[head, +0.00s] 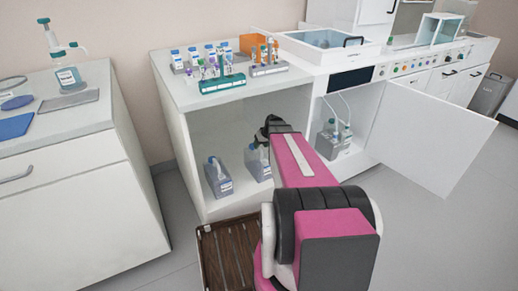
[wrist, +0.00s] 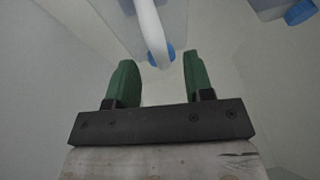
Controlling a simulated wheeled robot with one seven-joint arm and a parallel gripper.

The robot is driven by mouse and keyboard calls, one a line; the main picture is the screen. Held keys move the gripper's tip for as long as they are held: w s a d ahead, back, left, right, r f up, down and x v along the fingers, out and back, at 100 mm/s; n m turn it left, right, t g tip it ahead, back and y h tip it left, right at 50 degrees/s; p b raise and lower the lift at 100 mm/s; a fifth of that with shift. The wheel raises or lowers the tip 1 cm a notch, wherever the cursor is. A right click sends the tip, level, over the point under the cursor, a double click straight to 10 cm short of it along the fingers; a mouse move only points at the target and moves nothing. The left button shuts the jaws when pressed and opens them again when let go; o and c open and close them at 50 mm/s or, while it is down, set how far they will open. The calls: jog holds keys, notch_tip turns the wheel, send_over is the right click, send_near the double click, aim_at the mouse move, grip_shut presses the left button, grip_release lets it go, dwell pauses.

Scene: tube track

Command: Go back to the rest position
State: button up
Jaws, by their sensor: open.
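My gripper (wrist: 160,68) is open in the wrist view, its two green fingers apart. Between and beyond the fingertips are a white tube (wrist: 152,28) and a blue cap (wrist: 161,54); I cannot tell if a finger touches them. In the head view my pink and black arm reaches toward the open cabinet (head: 190,150), and its dark end is in front of a grey bottle (head: 258,165) on the cabinet's floor. The fingertips are hidden there. Another grey bottle (head: 217,178) stands to the left, clear of the arm.
Tube racks, including a green one (head: 222,84), and an orange box (head: 252,44) stand on the counter above. To the right, bottles with tubes (head: 333,138) stand in an open compartment beside a swung-out white door (head: 430,135). A white cabinet (head: 75,205) is at left.

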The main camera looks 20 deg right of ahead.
jog(key=v, duration=0.7)
jog(key=s+a+m+g+h, duration=0.1)
jog(key=s+a+g+h, duration=0.2)
jog(key=s+a, duration=1.3)
jog(key=shift+s+m+g, duration=0.4)
jog(key=shift+s+g, duration=0.1)
jog(key=shift+s, duration=0.6)
